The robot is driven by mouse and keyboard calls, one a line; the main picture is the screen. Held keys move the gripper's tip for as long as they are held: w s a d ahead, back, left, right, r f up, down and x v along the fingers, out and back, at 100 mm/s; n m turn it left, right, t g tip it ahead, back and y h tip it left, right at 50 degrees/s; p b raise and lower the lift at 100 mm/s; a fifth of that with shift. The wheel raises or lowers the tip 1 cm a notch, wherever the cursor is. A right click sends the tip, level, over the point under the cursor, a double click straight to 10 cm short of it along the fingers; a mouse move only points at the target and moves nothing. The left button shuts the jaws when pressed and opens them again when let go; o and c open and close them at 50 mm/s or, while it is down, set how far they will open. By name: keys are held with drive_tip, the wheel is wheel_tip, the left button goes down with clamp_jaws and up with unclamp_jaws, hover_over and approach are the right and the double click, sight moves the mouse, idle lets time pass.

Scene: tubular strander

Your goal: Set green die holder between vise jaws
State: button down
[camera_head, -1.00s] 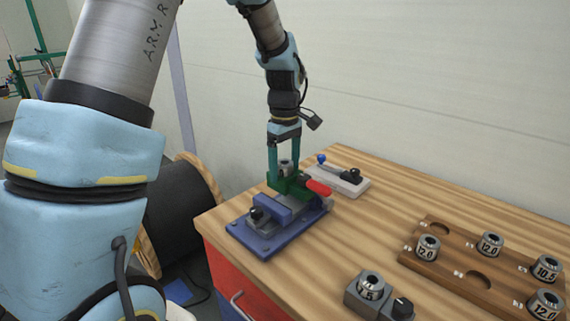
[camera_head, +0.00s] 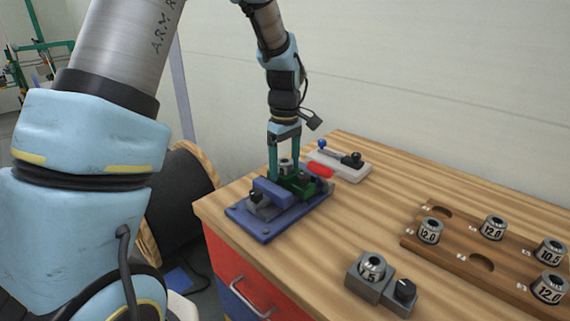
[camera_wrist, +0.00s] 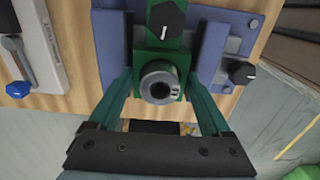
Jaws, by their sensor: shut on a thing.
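The green die holder (camera_head: 303,184) is at the blue vise (camera_head: 262,230), partly hidden behind the vise's blue near jaw (camera_head: 272,191). My gripper (camera_head: 285,174) is shut on the holder from above, with one green finger on each side. In the wrist view the holder (camera_wrist: 142,64) carries a round steel die (camera_wrist: 158,82) and a black knob (camera_wrist: 167,17). Blue vise parts (camera_wrist: 208,58) lie beside it there. I cannot tell whether the holder rests on the vise bed.
A red handle (camera_head: 320,169) is beside the holder. A pale fixture with a blue-knobbed lever (camera_head: 340,165) stands behind the vise. A grey die holder (camera_head: 370,278) and a wooden rack (camera_head: 470,262) with several dies are to the right. The bench between is clear.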

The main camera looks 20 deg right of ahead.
drive_tip(key=shift+c, duration=0.3)
unclamp_jaws()
drive_tip(key=shift+o, duration=0.3)
wheel_tip(320, 180, up, 11)
drive_tip(key=shift+a+f+b, duration=0.1)
drive_tip(key=shift+b, duration=0.95)
drive_tip(key=s+a+f+m, duration=0.2)
drive_tip(key=s+a+f, duration=0.1)
drive_tip(key=a, duration=0.6)
drive_tip(key=s+a+f+m+t, duration=0.1)
drive_tip(key=s+a+f+m, duration=0.1)
drive_tip(key=a, duration=0.7)
drive_tip(key=s+a+f+m, duration=0.2)
drive_tip(key=s+a+f, duration=0.1)
drive_tip(key=a, duration=0.7)
drive_tip(key=shift+s+f+m+t, duration=0.3)
drive_tip(key=shift+s+f, duration=0.05)
drive_tip(key=shift+f, duration=0.5)
